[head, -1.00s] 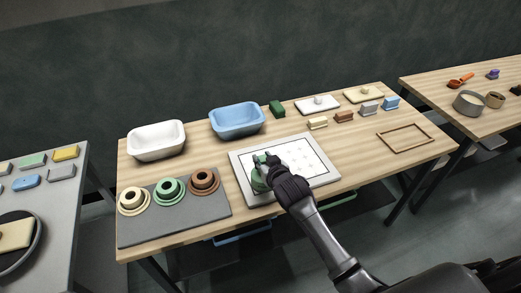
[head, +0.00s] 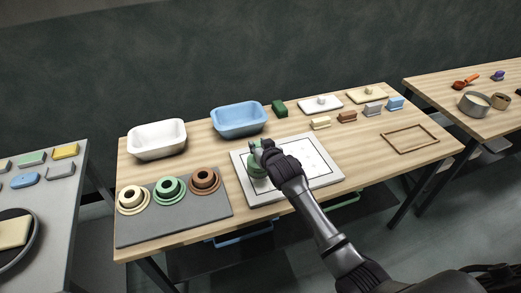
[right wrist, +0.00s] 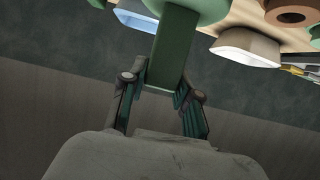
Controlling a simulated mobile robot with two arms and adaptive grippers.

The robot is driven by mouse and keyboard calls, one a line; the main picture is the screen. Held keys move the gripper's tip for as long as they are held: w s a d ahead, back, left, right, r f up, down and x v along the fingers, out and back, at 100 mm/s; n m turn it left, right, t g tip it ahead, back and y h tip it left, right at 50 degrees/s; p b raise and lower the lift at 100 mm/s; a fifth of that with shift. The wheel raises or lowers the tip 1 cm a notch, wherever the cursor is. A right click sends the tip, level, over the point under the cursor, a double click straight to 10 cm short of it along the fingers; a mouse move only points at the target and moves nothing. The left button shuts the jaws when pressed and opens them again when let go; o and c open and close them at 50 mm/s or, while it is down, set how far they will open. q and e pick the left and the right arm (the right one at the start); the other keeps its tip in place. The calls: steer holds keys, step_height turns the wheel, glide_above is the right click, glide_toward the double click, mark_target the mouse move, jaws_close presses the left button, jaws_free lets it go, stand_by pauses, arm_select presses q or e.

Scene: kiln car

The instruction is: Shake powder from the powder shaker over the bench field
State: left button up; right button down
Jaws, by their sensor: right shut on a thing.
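My right gripper (head: 264,151) is shut on the green powder shaker (head: 257,167), above the left part of the bench field. In the right wrist view the shaker's green handle (right wrist: 175,50) stands between the two fingers (right wrist: 163,98), with a wider green part at the top edge. The bench field (head: 327,177) is a pale grey panel with a white inner area and small dark marks, lying on the wooden bench. My gripper and arm hide part of it. I cannot make out powder on it. My left gripper is not in view.
A grey mat (head: 208,226) with several ringed pieces lies to the left of the field. A white basin (head: 157,139) and a blue basin (head: 238,119) stand behind. Small blocks and a thin wooden frame (head: 410,151) lie to the right, with bare bench between.

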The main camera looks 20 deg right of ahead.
steer(key=shift+r, duration=0.15)
steer(key=shift+s+p, duration=0.25)
steer(key=shift+p, duration=0.05)
steer(key=s+p, duration=0.3)
steer(key=s, duration=0.2)
steer(key=shift+s+d, duration=0.1)
steer(key=shift+s, duration=0.2)
